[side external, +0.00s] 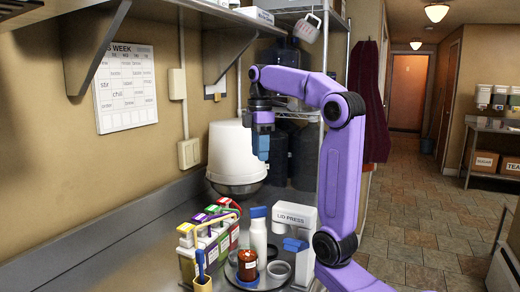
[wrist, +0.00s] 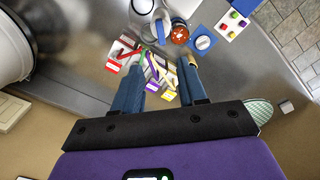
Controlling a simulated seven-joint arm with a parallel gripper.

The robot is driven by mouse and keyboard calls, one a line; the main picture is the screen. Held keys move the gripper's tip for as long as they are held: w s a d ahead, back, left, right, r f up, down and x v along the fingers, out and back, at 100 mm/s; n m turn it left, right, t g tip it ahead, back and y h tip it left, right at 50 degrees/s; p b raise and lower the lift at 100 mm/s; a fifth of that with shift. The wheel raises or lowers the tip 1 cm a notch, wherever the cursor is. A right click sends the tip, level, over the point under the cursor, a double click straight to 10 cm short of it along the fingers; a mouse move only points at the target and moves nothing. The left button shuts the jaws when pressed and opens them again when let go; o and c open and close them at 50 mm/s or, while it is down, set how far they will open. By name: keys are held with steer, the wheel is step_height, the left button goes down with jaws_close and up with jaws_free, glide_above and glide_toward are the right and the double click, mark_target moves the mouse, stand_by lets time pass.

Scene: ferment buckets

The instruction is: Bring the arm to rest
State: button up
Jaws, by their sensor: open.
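My gripper (side external: 262,148) hangs pointing down from my raised purple arm, in front of the white bucket in the side external view and above the steel counter (side external: 88,243). In the wrist view my gripper (wrist: 162,75) has its two blue fingers spread apart. No object shows held between them. The colourful-topped containers (wrist: 148,68) appear beyond the fingertips, well below.
A white bucket (side external: 236,150) stands behind. Colour-handled containers (side external: 208,240), a blue-topped white bottle (side external: 258,233), a red-brown jar (side external: 247,262) and a white lid press (side external: 296,217) crowd the counter below. A wall shelf (side external: 165,12) overhangs at upper left.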

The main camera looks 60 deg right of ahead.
stand_by(0.3)
steer(key=s+a+f+n, duration=0.1)
steer(key=a+f, duration=0.4)
steer(key=a, duration=0.4)
steer(key=s+a+f+n, duration=0.1)
steer(key=a+f, duration=0.5)
steer(key=a, duration=0.4)
steer(key=s+a+f, duration=0.3)
steer(key=s+f, duration=0.2)
steer(key=s, duration=0.3)
steer(key=s+a+f+n, duration=0.1)
steer(key=s+a+f, duration=0.2)
steer(key=s+f, duration=0.2)
steer(key=s, duration=0.3)
steer(key=shift+s+a+n, duration=0.15)
steer(key=shift+a+n, duration=0.15)
steer(key=shift+a, duration=0.05)
